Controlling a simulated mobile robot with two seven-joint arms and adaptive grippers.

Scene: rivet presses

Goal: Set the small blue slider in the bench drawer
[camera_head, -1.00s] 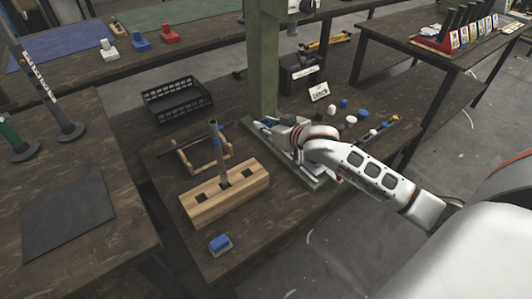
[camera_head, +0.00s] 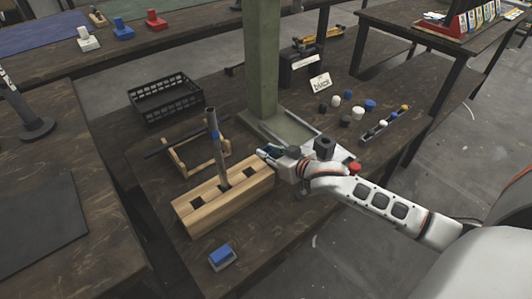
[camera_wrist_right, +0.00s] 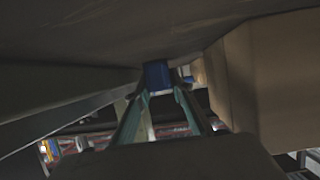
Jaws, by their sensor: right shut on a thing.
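My right gripper (camera_head: 264,153) is low over the bench, close beside the right end of the wooden block. In the right wrist view its fingers (camera_wrist_right: 156,84) are shut on a small blue piece (camera_wrist_right: 156,75); whether this is the small blue slider I cannot tell. In the head view the held piece is too small to make out. Another blue piece (camera_head: 221,253) sits on a grey base near the bench's front edge. No open drawer shows in the head view. My left gripper is out of view.
The wooden block (camera_head: 225,201) holds an upright tube (camera_head: 214,140). A wooden cradle (camera_head: 186,158) and a black crate (camera_head: 137,112) lie behind it. A green press column (camera_head: 262,60) rises behind my gripper. Several small knobs (camera_head: 370,105) lie at the right.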

